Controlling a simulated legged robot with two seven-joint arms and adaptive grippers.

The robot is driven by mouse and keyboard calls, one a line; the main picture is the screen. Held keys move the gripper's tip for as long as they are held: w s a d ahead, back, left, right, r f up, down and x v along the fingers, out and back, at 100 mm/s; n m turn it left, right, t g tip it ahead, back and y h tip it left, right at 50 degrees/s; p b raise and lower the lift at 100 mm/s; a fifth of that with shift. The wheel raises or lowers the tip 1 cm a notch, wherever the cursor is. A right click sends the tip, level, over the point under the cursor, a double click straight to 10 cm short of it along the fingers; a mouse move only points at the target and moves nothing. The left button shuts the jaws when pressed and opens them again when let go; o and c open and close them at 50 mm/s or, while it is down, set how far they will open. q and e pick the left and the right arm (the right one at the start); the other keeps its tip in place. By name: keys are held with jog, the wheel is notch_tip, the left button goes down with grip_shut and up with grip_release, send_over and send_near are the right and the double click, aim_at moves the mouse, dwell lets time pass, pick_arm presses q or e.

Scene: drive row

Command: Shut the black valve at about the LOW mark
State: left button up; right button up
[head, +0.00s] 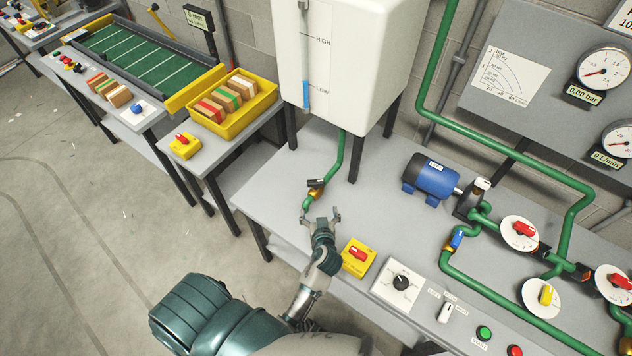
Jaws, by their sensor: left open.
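A white tank (350,60) stands on black legs over the grey table, with HIGH and LOW marks on its front. Blue liquid (306,95) stands in the sight tube on its left, with its top close to the LOW mark. A green pipe (338,155) comes down from the tank. The black valve handle (316,183) sits on this pipe near a brass fitting (313,194). The handle looks roughly crosswise to the pipe. My left gripper (321,217) is open and empty just below the valve, apart from the handle. My right gripper does not show.
A yellow box with a red switch (358,257) and a dial panel (402,284) lie right of my left gripper. A blue motor (431,179) and green piping fill the right. A yellow tray of blocks (222,104) stands on a neighbouring table.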

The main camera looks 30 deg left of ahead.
aim_at(316, 183)
pick_arm(q)
jog(key=x, duration=1.7)
jog(key=shift+w+r, duration=0.3)
jog(key=shift+w, duration=0.2)
jog(key=c, duration=1.1)
